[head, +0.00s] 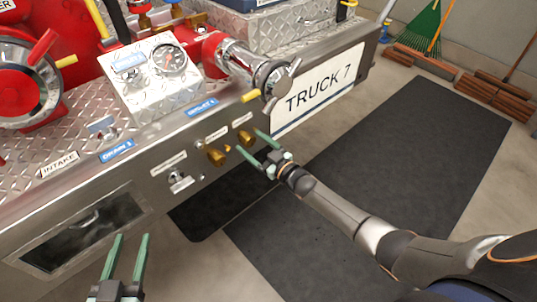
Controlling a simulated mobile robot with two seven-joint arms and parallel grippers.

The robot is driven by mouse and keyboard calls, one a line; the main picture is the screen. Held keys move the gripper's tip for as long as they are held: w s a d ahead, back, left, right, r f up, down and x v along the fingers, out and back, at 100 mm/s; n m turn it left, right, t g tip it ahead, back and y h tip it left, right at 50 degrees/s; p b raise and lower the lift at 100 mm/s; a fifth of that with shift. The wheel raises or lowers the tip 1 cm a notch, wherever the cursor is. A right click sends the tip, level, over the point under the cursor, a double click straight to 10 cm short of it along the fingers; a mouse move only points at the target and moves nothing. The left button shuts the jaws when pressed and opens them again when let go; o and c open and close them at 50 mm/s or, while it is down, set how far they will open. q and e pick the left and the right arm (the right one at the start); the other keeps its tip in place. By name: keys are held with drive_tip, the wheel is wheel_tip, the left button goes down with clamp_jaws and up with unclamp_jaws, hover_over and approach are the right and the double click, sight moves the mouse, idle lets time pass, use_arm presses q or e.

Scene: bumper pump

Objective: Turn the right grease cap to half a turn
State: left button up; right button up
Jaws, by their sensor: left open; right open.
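Two brass grease caps stick out of the steel bumper face under small white labels. The right grease cap (245,138) is just beyond my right gripper (248,141), whose green fingers are open and point at it. The fingertips are on either side of the cap in the picture; I cannot tell whether they touch it. The left grease cap (215,157) is beside it, clear of the fingers. My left gripper (132,237) is open and empty at the bottom left, in front of the bumper and away from the caps.
A blue-labelled gauge panel (150,78) and a capped chrome outlet (272,78) are above the caps. A chrome fitting (179,180) is to their lower left. The TRUCK 7 sign (318,90) is to the right. A dark mat (400,150) covers open floor.

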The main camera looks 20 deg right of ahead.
drive_tip(key=p+v, duration=0.1)
drive_tip(key=v, duration=0.2)
drive_tip(key=p, duration=0.2)
approach(252, 143)
drive_tip(key=shift+s, duration=1.25)
use_arm(q)
drive_tip(key=s+f+g, duration=0.3)
drive_tip(key=f, duration=0.3)
drive_tip(key=s+f+n+g+y, duration=0.1)
drive_tip(key=s+f+g, duration=0.2)
drive_tip(key=f, duration=0.3)
drive_tip(key=shift+s+d+f+n+g, duration=0.2)
drive_tip(key=shift+s+f+n+g, duration=0.1)
drive_tip(key=shift+s, duration=0.4)
use_arm(e)
drive_tip(key=shift+d, duration=0.45)
